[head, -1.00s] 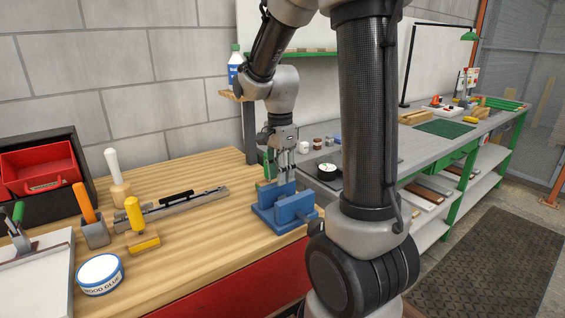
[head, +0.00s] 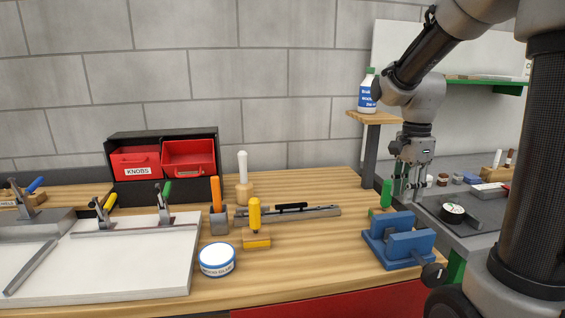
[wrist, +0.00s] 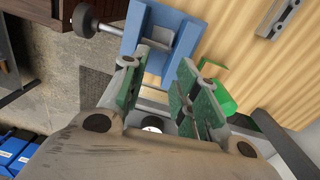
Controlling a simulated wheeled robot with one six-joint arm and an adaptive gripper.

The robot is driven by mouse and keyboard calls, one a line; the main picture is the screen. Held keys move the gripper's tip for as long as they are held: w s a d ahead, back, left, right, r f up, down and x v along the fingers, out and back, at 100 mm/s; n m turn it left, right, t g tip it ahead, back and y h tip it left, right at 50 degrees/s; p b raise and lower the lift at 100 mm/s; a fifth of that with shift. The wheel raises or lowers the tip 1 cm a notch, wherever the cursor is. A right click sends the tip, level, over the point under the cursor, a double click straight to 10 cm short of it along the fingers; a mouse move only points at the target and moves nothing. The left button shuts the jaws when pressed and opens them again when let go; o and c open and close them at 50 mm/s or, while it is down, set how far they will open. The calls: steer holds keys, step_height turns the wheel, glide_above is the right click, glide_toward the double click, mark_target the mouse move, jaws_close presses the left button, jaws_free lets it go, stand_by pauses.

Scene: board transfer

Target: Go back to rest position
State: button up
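My gripper (head: 408,190) hangs pointing down above the right end of the wooden bench, just behind a blue vise (head: 398,243). In the wrist view my gripper (wrist: 160,80) has its green-padded fingers apart with nothing between them. The blue vise (wrist: 160,35) shows beyond the fingertips in that view, apart from them as far as I can tell. A green-handled item (head: 386,195) stands close to the left of the fingers.
A bottle (head: 367,95) stands on a small wooden shelf (head: 372,117) beside my arm. Glue tin (head: 217,260), yellow-handled tool (head: 255,225), metal rail (head: 290,213) and red bins (head: 188,158) are farther left.

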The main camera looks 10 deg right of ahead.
steer(key=s+a+r+n+t, duration=0.1)
steer(key=s+r+n+t, duration=0.1)
steer(key=s+n, duration=0.6)
steer(key=s+a+r+n+t, duration=0.2)
steer(key=s+r+n+t, duration=0.1)
steer(key=s+n, duration=0.4)
steer(key=shift+s+r+n, duration=0.4)
steer(key=shift+r+n, duration=0.2)
steer(key=shift+n, duration=0.4)
